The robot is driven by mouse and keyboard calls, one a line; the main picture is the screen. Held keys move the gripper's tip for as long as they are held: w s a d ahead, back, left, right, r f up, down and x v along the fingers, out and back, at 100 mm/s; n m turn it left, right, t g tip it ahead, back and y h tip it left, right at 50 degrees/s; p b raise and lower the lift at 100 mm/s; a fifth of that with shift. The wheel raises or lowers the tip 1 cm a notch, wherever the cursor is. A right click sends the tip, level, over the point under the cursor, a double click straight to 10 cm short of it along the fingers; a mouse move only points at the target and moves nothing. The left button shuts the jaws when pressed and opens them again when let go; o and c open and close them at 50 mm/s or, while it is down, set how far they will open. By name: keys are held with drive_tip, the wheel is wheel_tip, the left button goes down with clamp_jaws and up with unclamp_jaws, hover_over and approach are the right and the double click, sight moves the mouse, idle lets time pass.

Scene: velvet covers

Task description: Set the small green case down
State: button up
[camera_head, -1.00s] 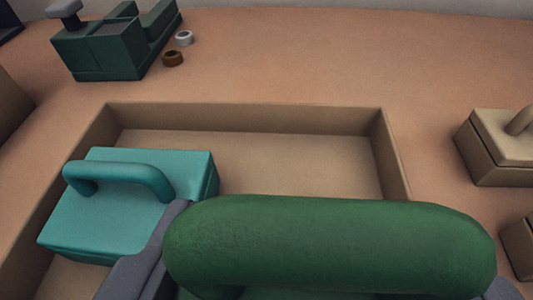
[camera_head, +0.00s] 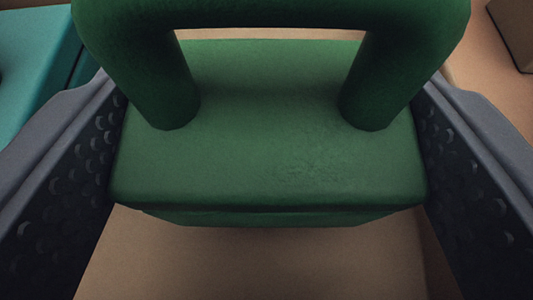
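The small green case (camera_head: 270,165) with its thick arched handle (camera_head: 270,12) fills the middle of the view. My gripper (camera_head: 268,130) has one dark, dimpled finger on each side of it. The case sides meet the inner faces of both fingers with no clear gap, so it looks held between them. Tan floor (camera_head: 250,260), apparently that of the shallow tray, shows below the case. The underside of the case is hidden, so I cannot tell whether it touches the floor.
A teal case (camera_head: 30,60) stands close by at the upper left, partly cut off. A brown box (camera_head: 515,30) is at the upper right corner, on the orange-brown surface (camera_head: 487,80). A darker brown strip at the lower right looks like the tray's wall.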

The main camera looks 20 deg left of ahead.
wheel_tip(320, 180, down, 2)
drive_tip(key=shift+f+b, duration=0.2)
drive_tip(key=shift+b, duration=0.15)
drive_tip(key=o, duration=1)
drive_tip(key=shift+r, duration=0.15)
drive_tip(key=shift+s, duration=0.1)
drive_tip(key=p+v, duration=0.3)
drive_tip(key=v, duration=0.8)
drive_tip(key=shift+d+r+p, duration=0.1)
drive_tip(key=shift+p, duration=0.2)
drive_tip(key=shift+s+d+r, duration=0.1)
drive_tip(key=shift+s, duration=0.3)
